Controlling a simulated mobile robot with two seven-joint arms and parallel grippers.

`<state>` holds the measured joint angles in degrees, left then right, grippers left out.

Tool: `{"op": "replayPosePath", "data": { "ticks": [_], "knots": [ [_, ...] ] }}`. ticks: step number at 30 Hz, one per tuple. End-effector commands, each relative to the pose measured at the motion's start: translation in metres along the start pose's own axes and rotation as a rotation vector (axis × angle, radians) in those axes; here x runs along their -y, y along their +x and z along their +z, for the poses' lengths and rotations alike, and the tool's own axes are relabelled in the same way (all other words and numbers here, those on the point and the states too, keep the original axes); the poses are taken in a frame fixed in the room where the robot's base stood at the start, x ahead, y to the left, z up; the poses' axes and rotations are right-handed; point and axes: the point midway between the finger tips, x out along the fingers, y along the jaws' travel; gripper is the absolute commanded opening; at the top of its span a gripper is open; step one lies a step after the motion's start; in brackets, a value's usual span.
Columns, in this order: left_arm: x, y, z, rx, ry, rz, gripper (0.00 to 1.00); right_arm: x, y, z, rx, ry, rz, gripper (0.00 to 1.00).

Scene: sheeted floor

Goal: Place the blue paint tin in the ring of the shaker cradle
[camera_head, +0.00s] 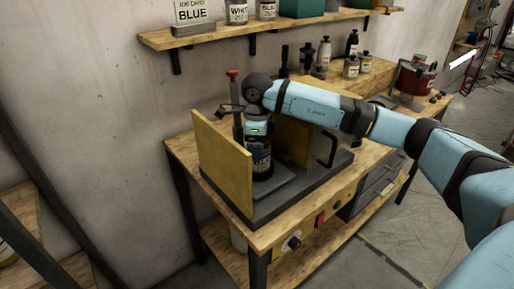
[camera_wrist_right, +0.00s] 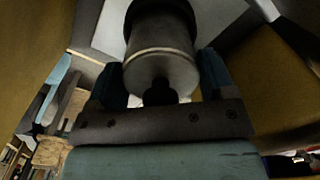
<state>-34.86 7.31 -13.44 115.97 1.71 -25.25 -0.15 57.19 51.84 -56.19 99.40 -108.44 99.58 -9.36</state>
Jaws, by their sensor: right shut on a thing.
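The shaker cradle (camera_head: 226,169) stands on the workbench, with yellow side plates on a dark grey base. A dark paint tin with a pale printed label (camera_head: 262,162) is upright between the plates, under my right gripper (camera_head: 258,138). In the right wrist view the tin (camera_wrist_right: 160,62) lies between the two fingers of my right gripper (camera_wrist_right: 160,85), which is shut on it. The tin's lower end is at the dark ring area of the cradle; I cannot tell whether it is seated in the ring or just above it. My left gripper is out of view.
A red-topped post (camera_head: 234,95) stands close beside my right gripper. A wall shelf (camera_head: 215,34) above holds a card reading BLUE (camera_head: 194,13) and other tins. Bottles (camera_head: 324,53) and a red pot (camera_head: 416,77) stand at the back right.

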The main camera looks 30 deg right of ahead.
Motion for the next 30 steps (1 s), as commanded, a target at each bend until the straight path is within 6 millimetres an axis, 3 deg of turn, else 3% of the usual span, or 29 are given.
{"op": "replayPosePath", "data": {
  "ticks": [3,13,14,17,25,30],
  "knots": [
    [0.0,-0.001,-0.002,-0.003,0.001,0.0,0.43,0.0,0.012,0.0,0.001,-0.001,0.001,0.24],
    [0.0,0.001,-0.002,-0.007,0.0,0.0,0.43,0.0,0.017,0.0,0.001,-0.001,0.0,0.24],
    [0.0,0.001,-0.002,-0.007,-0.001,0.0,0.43,0.0,0.017,0.0,0.0,-0.001,0.0,0.78],
    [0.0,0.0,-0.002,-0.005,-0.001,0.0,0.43,0.0,0.016,0.0,0.0,0.0,0.0,1.0],
    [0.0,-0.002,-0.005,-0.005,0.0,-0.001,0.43,0.0,0.012,0.0,0.0,0.0,0.0,1.0],
    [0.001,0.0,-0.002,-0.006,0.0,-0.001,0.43,0.0,-0.007,0.0,0.002,0.0,-0.003,1.0]
  ]
}}
